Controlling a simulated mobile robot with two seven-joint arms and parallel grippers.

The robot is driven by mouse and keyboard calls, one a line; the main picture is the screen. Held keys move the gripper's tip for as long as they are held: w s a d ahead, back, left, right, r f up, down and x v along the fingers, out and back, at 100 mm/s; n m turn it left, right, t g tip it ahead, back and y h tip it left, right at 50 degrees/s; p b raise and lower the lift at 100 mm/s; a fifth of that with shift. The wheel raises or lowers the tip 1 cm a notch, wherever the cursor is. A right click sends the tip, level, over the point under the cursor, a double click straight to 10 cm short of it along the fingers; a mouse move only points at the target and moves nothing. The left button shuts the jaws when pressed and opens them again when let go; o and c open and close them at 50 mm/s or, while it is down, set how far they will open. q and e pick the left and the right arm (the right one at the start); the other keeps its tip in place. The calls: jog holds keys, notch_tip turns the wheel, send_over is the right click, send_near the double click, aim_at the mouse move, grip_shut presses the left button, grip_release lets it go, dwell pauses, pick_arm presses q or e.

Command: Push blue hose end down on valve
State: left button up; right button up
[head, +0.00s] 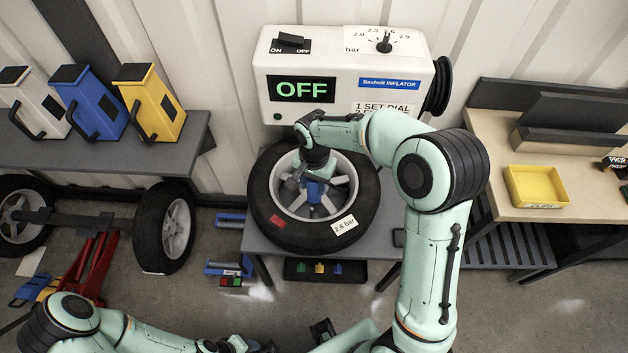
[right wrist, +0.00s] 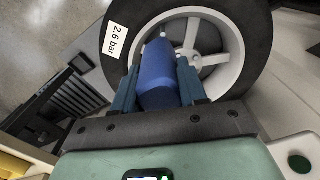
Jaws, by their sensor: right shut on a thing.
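The blue hose end (head: 315,191) is held by my right gripper (head: 312,183) over the tyred wheel (head: 268,180), which lies flat on a low grey stand. In the right wrist view the blue hose end (right wrist: 158,75) sits between the two fingers of the right gripper (right wrist: 157,88), pointing at the rim area of the wheel (right wrist: 255,45). The fingers are shut on it. The valve is not visible, so I cannot tell whether the hose end touches it. My left arm is low at the left; its gripper (head: 235,345) is only partly seen at the bottom edge.
The white inflator (head: 330,65) behind the wheel shows OFF. A yellow bin (head: 537,187) sits on the right bench. A shelf with white, blue and yellow containers (head: 150,100) and an axle with wheels (head: 165,225) are at the left. A black tray (head: 325,270) lies under the stand.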

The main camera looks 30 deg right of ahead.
jog(key=shift+w+a, duration=0.2)
jog(key=shift+a, duration=0.05)
jog(key=shift+f, duration=0.1)
jog(key=shift+s+f+b, duration=0.1)
jog(key=shift+f+b, duration=0.3)
jog(key=shift+f, duration=0.35)
jog(key=shift+f+b, duration=0.95)
jog(key=shift+f, duration=0.65)
pick_arm(q)
jog(key=shift+s+a+f+b, duration=0.1)
jog(key=shift+s+f, duration=0.15)
jog(key=shift+f, duration=0.4)
jog(key=shift+s+a+f+b, duration=0.1)
jog(key=shift+s+f, duration=0.15)
jog(key=shift+f, duration=0.35)
jog(key=shift+s+a+f+b, duration=0.1)
jog(key=shift+s+f, duration=0.15)
jog(key=shift+f, duration=0.4)
pick_arm(e)
jog(key=shift+f, duration=0.55)
pick_arm(q)
jog(key=shift+s+f+b, duration=0.3)
jog(key=shift+f+b, duration=0.55)
jog(key=shift+f, duration=0.05)
jog(key=shift+s+f+b, duration=0.3)
jog(key=shift+f+b, duration=0.55)
pick_arm(e)
jog(key=shift+f, duration=2.45)
jog(key=o, duration=1.3)
